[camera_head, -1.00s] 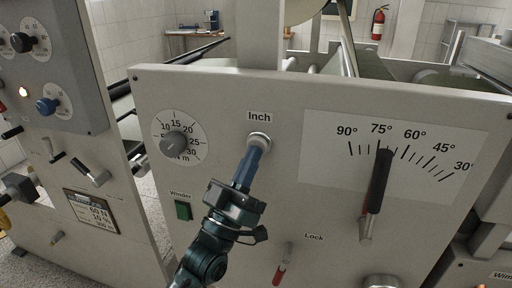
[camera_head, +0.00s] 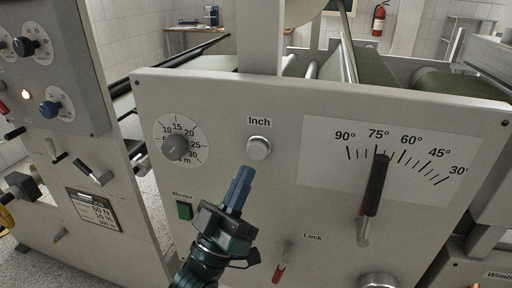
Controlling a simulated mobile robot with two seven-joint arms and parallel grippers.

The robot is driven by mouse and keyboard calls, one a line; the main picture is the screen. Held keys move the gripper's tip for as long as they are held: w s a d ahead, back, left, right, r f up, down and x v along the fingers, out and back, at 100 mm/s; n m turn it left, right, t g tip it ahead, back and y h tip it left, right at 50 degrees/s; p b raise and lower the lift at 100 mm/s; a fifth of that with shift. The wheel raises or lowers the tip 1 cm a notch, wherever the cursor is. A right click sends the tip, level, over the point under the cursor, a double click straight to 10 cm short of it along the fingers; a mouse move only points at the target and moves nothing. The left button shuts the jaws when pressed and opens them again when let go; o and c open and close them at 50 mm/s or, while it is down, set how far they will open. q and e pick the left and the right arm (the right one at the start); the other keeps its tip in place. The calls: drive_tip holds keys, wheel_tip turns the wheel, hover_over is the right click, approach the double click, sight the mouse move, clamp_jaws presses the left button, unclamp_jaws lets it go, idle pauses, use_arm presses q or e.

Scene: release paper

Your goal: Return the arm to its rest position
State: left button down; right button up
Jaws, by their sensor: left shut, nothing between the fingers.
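My left gripper (camera_head: 243,181) is in front of the grey machine panel (camera_head: 330,225), a little below the round metal button (camera_head: 258,148) labelled Inch. Its blue fingers are shut with nothing between them and are apart from the button. The whole face of the button shows. My left arm comes up from the bottom edge of the view. My right gripper is not in the view.
A dial (camera_head: 176,147) and a green Winder switch (camera_head: 185,210) lie left of the gripper. A red-tipped Lock lever (camera_head: 280,268) is at lower right. A black-handled lever (camera_head: 377,185) points near 75° on the angle scale. Another control panel (camera_head: 75,60) stands at left.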

use_arm(q)
drive_tip(key=shift+s+a, duration=0.25)
drive_tip(key=shift+s, duration=0.5)
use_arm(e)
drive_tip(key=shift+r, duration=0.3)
use_arm(q)
drive_tip(key=s+a+f+g+y+p, duration=0.1)
drive_tip(key=a+f+g+y, duration=0.25)
drive_tip(key=f, duration=0.55)
drive_tip(key=s+a+f+g+y+p, duration=0.1)
drive_tip(key=s+a+f+g+y, duration=0.1)
drive_tip(key=f+y, duration=0.5)
drive_tip(key=s+a+f+g+y, duration=0.1)
drive_tip(key=s+a+f+g, duration=0.1)
drive_tip(key=s+a+f, duration=0.2)
drive_tip(key=s+a+f+g+y, duration=0.1)
drive_tip(key=s+a+f+g, duration=0.2)
drive_tip(key=f, duration=0.7)
drive_tip(key=s+a, duration=0.1)
drive_tip(key=s, duration=0.1)
drive_tip(key=shift+s+f+p, duration=0.3)
drive_tip(key=shift+s+p, duration=0.05)
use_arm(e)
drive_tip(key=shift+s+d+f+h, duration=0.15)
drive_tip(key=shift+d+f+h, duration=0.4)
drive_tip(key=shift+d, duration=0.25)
use_arm(q)
drive_tip(key=shift+g, duration=0.25)
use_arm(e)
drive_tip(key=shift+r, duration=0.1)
